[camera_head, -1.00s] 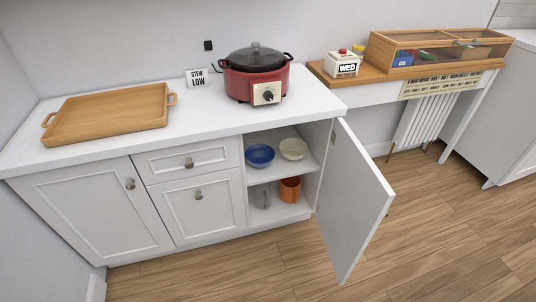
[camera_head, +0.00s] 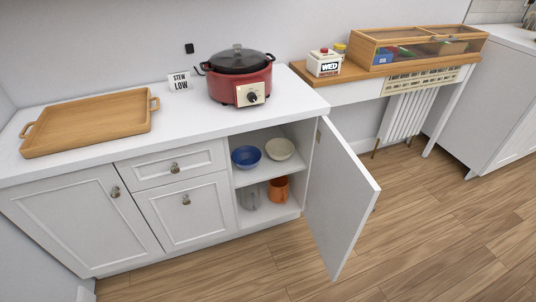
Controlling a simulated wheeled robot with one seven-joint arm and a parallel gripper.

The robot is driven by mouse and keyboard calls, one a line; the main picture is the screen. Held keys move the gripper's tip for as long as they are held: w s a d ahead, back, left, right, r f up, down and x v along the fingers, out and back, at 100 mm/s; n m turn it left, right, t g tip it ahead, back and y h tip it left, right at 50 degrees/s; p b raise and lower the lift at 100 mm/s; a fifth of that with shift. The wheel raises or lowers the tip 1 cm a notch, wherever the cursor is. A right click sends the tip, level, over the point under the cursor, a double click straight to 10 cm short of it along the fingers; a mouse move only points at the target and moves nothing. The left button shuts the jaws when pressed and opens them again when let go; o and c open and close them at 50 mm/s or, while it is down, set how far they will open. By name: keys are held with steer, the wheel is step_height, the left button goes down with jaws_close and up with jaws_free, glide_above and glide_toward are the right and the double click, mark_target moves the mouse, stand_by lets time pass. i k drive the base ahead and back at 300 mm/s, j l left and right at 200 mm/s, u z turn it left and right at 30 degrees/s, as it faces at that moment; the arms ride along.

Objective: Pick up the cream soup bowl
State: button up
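The cream soup bowl (camera_head: 280,149) sits on the upper shelf (camera_head: 262,173) of the open cabinet, toward the right side. A blue bowl (camera_head: 246,157) stands on the same shelf just to its left. The cream bowl looks upright and empty, with its rim in clear view. My gripper is not in view.
The white cabinet door (camera_head: 340,200) hangs open on the right, jutting over the floor. An orange mug (camera_head: 278,189) and a clear glass vessel (camera_head: 250,197) stand on the lower shelf. A red slow cooker (camera_head: 239,77) and wooden tray (camera_head: 90,119) are on the counter. The wood floor (camera_head: 430,230) is clear.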

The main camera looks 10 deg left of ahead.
mark_target(278, 149)
steer(key=i+j, duration=0.3)
steer(key=i, duration=0.2)
steer(key=i+j, duration=0.25)
steer(key=i, duration=0.2)
steer(key=i+j, duration=0.3)
steer(key=i, duration=0.2)
